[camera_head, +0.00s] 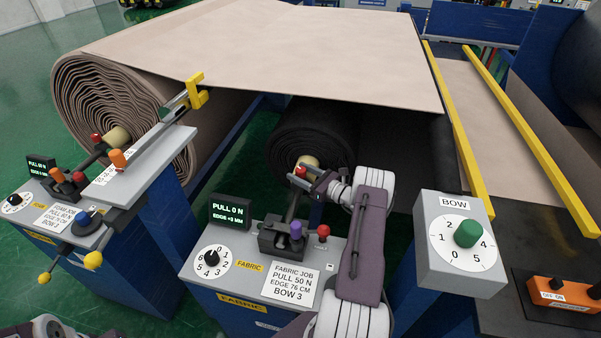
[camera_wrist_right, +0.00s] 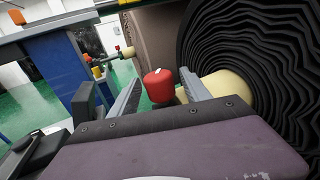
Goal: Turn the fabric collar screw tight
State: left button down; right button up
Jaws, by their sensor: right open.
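The fabric collar screw is a red knob (camera_head: 300,171) at the end of the dark fabric roll (camera_head: 312,135), beside a cream-coloured collar (camera_head: 309,161). In the right wrist view the red knob (camera_wrist_right: 158,86) shows between the two grey fingers of my right gripper (camera_wrist_right: 160,92). The fingers are open with a visible gap on each side, so contact is not seen. In the head view my right gripper (camera_head: 316,180) comes in from the lower right at the knob. My left gripper does not show.
Below the roll stands the FABRIC console with a dial (camera_head: 211,258), a PULL 0 N display (camera_head: 231,212), a purple knob (camera_head: 296,230) and a red knob (camera_head: 323,231). The BOW box (camera_head: 460,262) stands right of my arm. A foam console (camera_head: 60,215) is at left.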

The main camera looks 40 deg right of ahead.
grip_shut()
jog(key=shift+a+r+m+h+p, duration=0.1)
jog(key=shift+r+m+h+p, duration=0.25)
jog(key=shift+m+h+p, duration=0.7)
jog(key=h, duration=0.1)
jog(key=m+h+p, duration=0.1)
jog(key=h, duration=0.1)
jog(key=shift+w+f+m+t+h, duration=0.1)
jog(key=shift+f+m+t+h, duration=0.1)
jog(key=shift+m+t+h, duration=0.1)
jog(key=shift+d+f+m+h, duration=0.15)
jog(key=shift+m+h, duration=0.3)
jog(key=shift+h, duration=0.5)
grip_release()
